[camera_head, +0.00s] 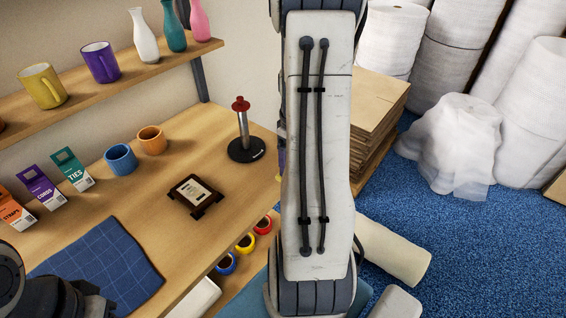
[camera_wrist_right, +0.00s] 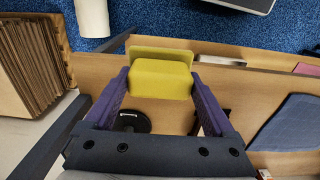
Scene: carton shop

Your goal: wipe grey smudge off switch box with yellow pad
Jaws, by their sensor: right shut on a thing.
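The yellow pad (camera_wrist_right: 160,75) is held between the two purple fingers of my right gripper (camera_wrist_right: 158,84), which is shut on it. In the head view my right arm hides nearly all of this gripper; only a sliver of purple and yellow shows at its left edge. In the right wrist view the pad is over the wooden table's front edge. I cannot make out a switch box or a grey smudge for certain in either view. My left arm shows dark at the head view's lower left corner; its fingers are out of view.
A shelf (camera_head: 125,72) with mugs and vases is above. Stacked cardboard (camera_head: 375,110) stands right.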

